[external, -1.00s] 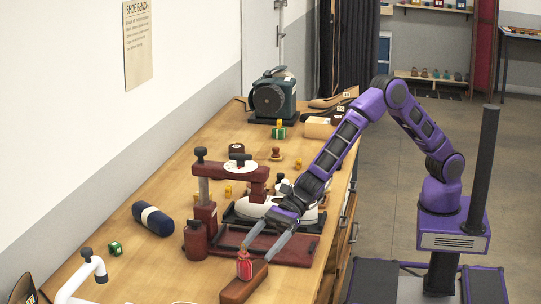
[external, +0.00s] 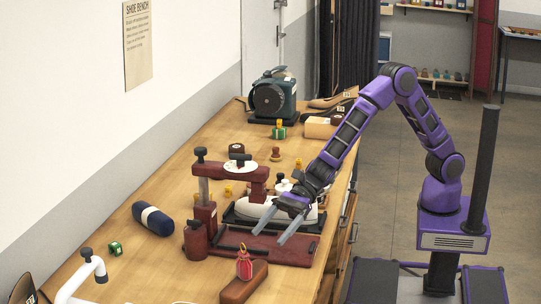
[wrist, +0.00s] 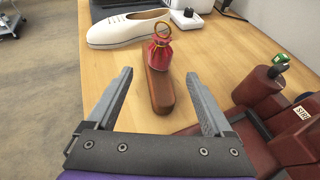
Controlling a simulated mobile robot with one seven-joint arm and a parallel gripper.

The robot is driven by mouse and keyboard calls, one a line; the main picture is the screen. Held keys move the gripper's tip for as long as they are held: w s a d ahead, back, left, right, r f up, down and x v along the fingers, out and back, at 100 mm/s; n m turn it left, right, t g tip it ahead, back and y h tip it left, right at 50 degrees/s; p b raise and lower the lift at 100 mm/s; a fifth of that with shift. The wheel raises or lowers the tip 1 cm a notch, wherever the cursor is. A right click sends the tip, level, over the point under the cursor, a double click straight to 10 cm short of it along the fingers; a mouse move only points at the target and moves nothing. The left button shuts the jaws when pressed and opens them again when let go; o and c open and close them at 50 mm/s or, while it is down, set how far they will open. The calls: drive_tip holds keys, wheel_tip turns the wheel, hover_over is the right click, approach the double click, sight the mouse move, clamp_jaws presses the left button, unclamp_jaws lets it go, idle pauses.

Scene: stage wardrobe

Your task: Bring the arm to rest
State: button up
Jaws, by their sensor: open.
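My gripper (external: 270,230) is open and empty above the front part of the bench, over the dark red tray (external: 292,250). My purple arm reaches over the bench from the right. A small red pouch with a ring on top (external: 244,264) stands on a brown block (external: 246,284), apart from my fingers. In the wrist view, the red pouch (wrist: 159,54) and the brown block (wrist: 161,92) show ahead, between and beyond my two open fingertips (wrist: 158,78).
A dark red press (external: 205,215) stands left of my gripper, with a white shoe (external: 258,210) behind. A green machine (external: 273,98) stands at the far end.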

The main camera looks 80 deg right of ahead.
drive_tip(key=s+d+r+n+t+p, duration=0.1)
drive_tip(key=d+r+n+p, duration=0.25)
drive_tip(key=r, duration=0.75)
drive_tip(key=s+d+r+n+p, duration=0.2)
drive_tip(key=d+r+n, duration=0.2)
drive_tip(key=r, duration=0.6)
drive_tip(key=w+d+r+n+t+p, duration=0.1)
drive_tip(key=w+d+r+n+t, duration=0.1)
drive_tip(key=w+d+r+n, duration=0.5)
drive_tip(key=w+d+r+n+t, duration=0.25)
drive_tip(key=w+d+r, duration=0.2)
drive_tip(key=r, duration=0.45)
drive_tip(key=w+d+r+n+t+h+p, duration=0.1)
drive_tip(key=w+d+r+n+t, duration=0.15)
drive_tip(key=d+r+n, duration=1.05)
drive_tip(key=s+f+g+h+b, duration=0.1)
drive_tip(key=s+f+g+b, duration=0.3)
drive_tip(key=s+f, duration=0.5)
drive_tip(key=s+d+f+m+g+h, duration=0.1)
drive_tip(key=s+d+f+m+h, duration=0.1)
drive_tip(key=s+d+f, duration=0.3)
drive_tip(key=s+d+f+m+g+h, duration=0.1)
drive_tip(key=s+d+f+h, duration=0.3)
drive_tip(key=s+f, duration=0.7)
drive_tip(key=s+d+f+m+g+h, duration=0.1)
drive_tip(key=s+d+f+m+h, duration=0.3)
drive_tip(key=s+d+f, duration=0.3)
drive_tip(key=shift+s+d+f+g+p, duration=0.4)
drive_tip(key=shift+d+f+p, duration=0.1)
drive_tip(key=shift+f, duration=1.75)
